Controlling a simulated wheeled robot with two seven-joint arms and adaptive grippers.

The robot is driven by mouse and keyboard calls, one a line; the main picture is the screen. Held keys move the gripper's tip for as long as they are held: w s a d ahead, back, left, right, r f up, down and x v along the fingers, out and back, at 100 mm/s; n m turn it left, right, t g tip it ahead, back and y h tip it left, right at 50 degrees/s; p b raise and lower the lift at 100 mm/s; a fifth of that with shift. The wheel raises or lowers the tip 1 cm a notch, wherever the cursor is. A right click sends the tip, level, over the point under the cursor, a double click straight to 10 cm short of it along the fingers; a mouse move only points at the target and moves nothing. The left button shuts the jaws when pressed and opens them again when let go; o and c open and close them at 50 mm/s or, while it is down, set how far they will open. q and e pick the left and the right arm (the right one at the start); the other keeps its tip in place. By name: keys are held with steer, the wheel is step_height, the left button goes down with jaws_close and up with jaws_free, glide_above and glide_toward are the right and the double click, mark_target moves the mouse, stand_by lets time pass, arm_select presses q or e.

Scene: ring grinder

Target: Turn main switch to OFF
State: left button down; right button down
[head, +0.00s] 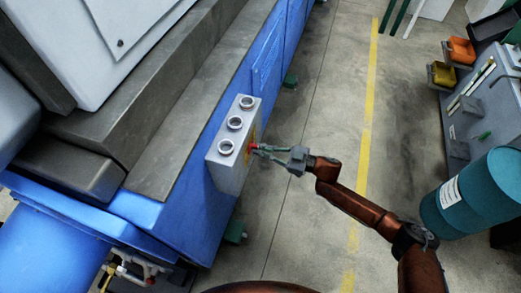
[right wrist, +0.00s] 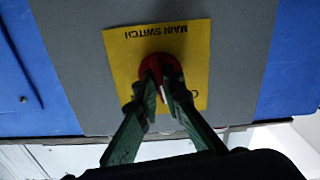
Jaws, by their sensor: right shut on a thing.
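The main switch is a red knob on a yellow plate; the knob (right wrist: 160,66) shows in the right wrist view, and the plate (right wrist: 122,62) carries the words MAIN SWITCH, upside down in that view. In the head view the red knob (head: 253,147) is on the side of a grey box (head: 230,172). My right gripper (head: 262,149) reaches it from the right and is shut on the knob; its two green fingers (right wrist: 159,88) lie on both sides of the knob's grip. The fingers hide part of the knob and plate, so its setting cannot be read. My left gripper is not in view.
The blue and grey grinder (head: 165,215) fills the left side. Three round fittings top the grey box. A teal drum (head: 480,195) stands at the right, below a bench with orange (head: 461,50) and yellow bins. Bare floor lies between, with a yellow line (head: 368,100).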

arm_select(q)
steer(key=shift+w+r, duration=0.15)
arm_select(e)
steer(key=n, duration=0.7)
steer(key=shift+f, duration=0.1)
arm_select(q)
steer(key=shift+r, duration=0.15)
arm_select(e)
steer(key=shift+d, duration=0.1)
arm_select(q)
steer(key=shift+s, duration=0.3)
arm_select(e)
steer(key=c, duration=2.2)
jaws_free()
steer(key=shift+w, duration=0.1)
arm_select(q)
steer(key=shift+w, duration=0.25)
arm_select(e)
steer(key=shift+o, duration=0.6)
